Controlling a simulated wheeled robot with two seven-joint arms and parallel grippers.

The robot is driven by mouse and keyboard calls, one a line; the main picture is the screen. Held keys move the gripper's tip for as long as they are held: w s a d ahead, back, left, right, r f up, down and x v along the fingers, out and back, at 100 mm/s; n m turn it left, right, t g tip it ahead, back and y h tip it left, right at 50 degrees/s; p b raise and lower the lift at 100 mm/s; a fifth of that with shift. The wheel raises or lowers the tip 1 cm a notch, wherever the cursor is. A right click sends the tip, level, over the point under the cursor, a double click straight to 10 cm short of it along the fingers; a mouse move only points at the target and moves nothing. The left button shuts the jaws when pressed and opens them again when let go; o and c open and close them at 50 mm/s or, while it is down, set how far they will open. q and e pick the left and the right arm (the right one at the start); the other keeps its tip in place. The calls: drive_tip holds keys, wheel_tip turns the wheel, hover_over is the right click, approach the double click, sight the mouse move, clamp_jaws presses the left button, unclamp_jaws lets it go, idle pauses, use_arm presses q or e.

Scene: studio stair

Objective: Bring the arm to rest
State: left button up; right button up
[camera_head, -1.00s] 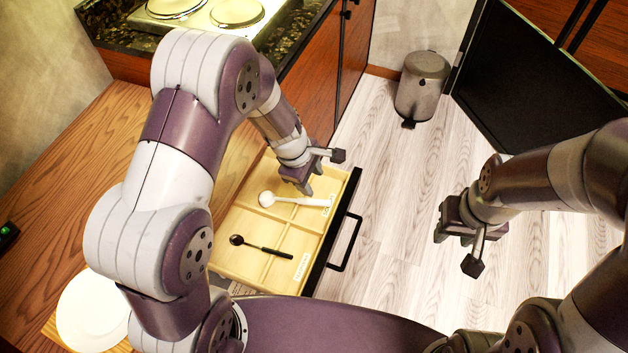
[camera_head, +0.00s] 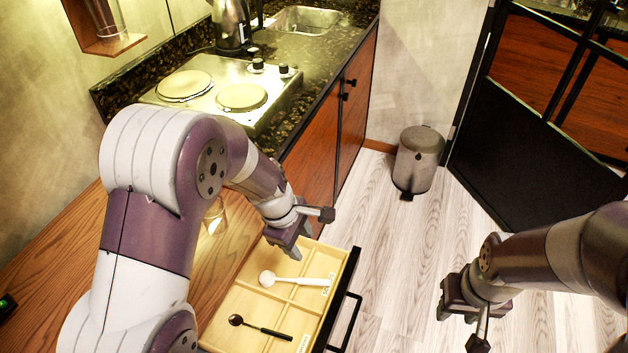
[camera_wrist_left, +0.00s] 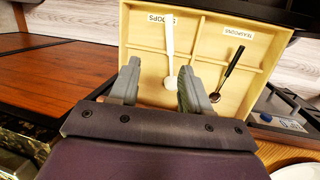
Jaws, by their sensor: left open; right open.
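My left gripper (camera_head: 300,236) is open and empty, held above the far end of the open drawer (camera_head: 349,262). In the left wrist view its two fingers (camera_wrist_left: 158,88) stand apart with nothing between them. A white scoop (camera_head: 296,281) lies in a drawer compartment below the gripper; it also shows in the left wrist view (camera_wrist_left: 170,50). A dark spoon (camera_head: 260,328) lies in another compartment and shows in the left wrist view (camera_wrist_left: 226,70). My right gripper (camera_head: 468,310) is open and empty above the floor at the right.
A stove with two round plates (camera_head: 243,97) stands on the dark counter, with a kettle (camera_head: 230,25) and sink (camera_head: 305,20) behind. A glass (camera_head: 214,216) is partly hidden by my left arm. A grey bin (camera_head: 418,160) stands on the floor. Floor between drawer and bin is clear.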

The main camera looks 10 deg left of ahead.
use_arm(q)
drive_tip(key=s+a+r+m+y+p, duration=0.2)
drive_tip(key=s+a+r+m+p, duration=0.4)
drive_tip(key=s+r+m, duration=0.4)
drive_tip(key=s+m, duration=0.2)
drive_tip(key=m, duration=0.3)
drive_tip(key=shift+s, duration=0.15)
drive_tip(key=shift+s+a+r, duration=0.1)
drive_tip(key=shift+s, duration=0.05)
